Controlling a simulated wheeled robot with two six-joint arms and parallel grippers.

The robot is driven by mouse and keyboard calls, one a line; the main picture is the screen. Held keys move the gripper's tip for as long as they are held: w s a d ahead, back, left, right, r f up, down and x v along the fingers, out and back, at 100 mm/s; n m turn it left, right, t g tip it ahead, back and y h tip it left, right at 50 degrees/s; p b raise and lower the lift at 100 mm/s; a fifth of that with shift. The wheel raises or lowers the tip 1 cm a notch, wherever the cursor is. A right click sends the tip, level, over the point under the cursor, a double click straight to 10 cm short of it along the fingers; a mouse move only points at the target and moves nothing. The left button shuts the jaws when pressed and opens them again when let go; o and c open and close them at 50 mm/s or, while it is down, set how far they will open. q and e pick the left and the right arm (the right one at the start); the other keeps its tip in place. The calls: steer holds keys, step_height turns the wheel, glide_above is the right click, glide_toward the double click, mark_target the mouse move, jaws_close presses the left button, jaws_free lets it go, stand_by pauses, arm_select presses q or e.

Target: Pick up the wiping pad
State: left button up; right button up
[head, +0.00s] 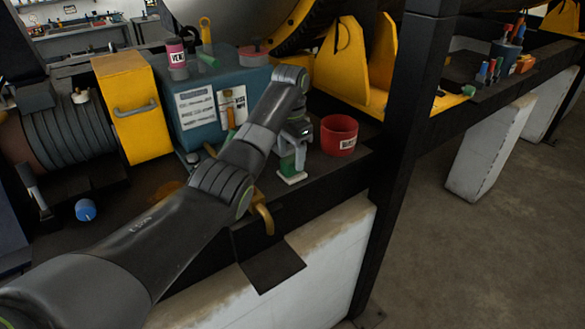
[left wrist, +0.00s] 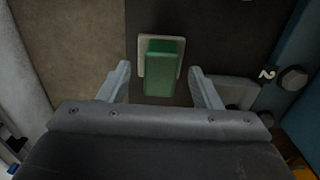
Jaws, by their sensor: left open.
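The wiping pad (head: 291,166) is a green block on a pale base. It stands on the dark shelf near its front edge, right below my left gripper (head: 294,143). In the left wrist view the green pad (left wrist: 163,68) lies between the two fingers of my left gripper (left wrist: 160,85), with a gap on each side. The left gripper is open and pointed down at the pad, not closed on it. My right gripper is not in view.
A red tub (head: 339,136) stands on the shelf just right of the pad. A teal box (head: 190,112) with labels is behind and left, beside a yellow box (head: 133,105). A dark post (head: 405,130) rises at the right. A blue knob (head: 85,210) is at the left.

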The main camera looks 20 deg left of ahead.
mark_target(292, 158)
arm_select(q)
step_height(292, 158, down, 3)
steer(key=shift+w+d+r, duration=0.1)
steer(key=shift+d+r, duration=0.05)
steer(key=shift+r, duration=0.05)
steer(key=shift+w+f, duration=0.15)
steer(key=shift+f, duration=0.2)
steer(key=shift+w+f, duration=0.1)
steer(key=shift+w, duration=0.05)
steer(key=shift+c, duration=0.6)
steer(key=shift+s+r, duration=0.2)
steer(key=shift+s, duration=0.05)
steer(key=c, duration=1.1)
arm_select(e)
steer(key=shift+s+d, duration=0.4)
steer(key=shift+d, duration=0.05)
